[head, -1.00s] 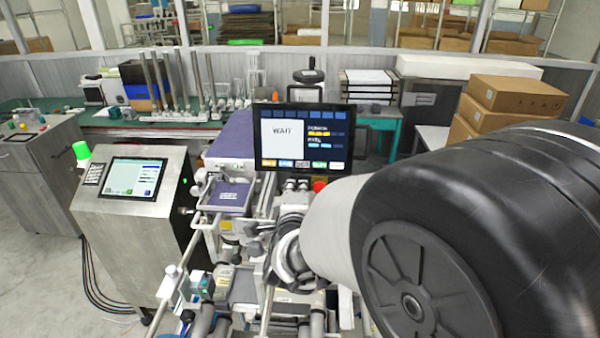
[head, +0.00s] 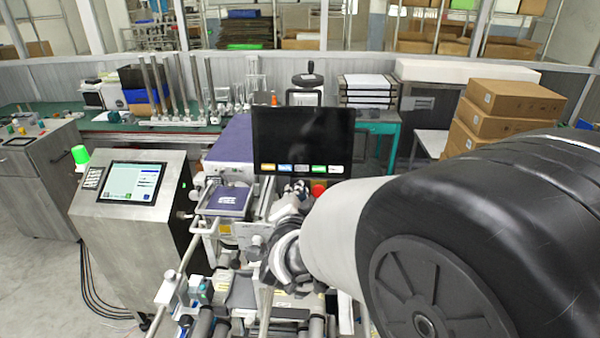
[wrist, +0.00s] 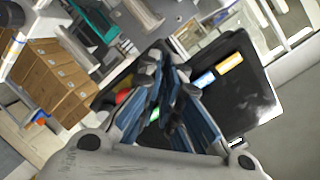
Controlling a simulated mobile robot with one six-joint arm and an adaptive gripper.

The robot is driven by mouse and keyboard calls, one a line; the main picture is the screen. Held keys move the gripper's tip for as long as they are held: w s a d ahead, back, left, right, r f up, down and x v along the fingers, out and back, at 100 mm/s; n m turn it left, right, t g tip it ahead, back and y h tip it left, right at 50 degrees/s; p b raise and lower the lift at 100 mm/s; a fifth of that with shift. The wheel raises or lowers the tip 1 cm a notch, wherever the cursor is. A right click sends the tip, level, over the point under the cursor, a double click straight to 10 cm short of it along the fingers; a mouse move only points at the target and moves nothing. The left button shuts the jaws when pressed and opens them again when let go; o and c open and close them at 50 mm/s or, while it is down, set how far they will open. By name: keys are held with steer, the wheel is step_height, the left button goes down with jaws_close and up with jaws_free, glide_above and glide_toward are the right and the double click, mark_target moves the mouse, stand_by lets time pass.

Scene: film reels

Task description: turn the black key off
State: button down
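In the head view my gripper (head: 292,192) is at the front of the machine, just below the dark monitor (head: 302,138) and left of a red button (head: 318,188). In the wrist view the two fingers of my gripper (wrist: 166,62) reach toward the panel under the monitor (wrist: 238,95), their tips close together. Dark shapes show between the fingers. I cannot make out the black key for certain; the fingers and wrist hide that area. The monitor is dark except for a row of coloured buttons along its bottom edge.
A steel cabinet with a lit touchscreen (head: 132,182) and a green lamp (head: 80,155) stands at the left. Cardboard boxes (head: 512,100) are stacked at the right. Rails and rollers of the machine crowd the space below my gripper.

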steer(key=n+p, duration=0.4)
steer(key=n, duration=0.6)
steer(key=shift+h, duration=0.3)
steer(key=shift+n, duration=0.3)
steer(key=c, duration=1.8)
jaws_free()
steer(key=shift+s, duration=0.1)
steer(key=v, duration=1.2)
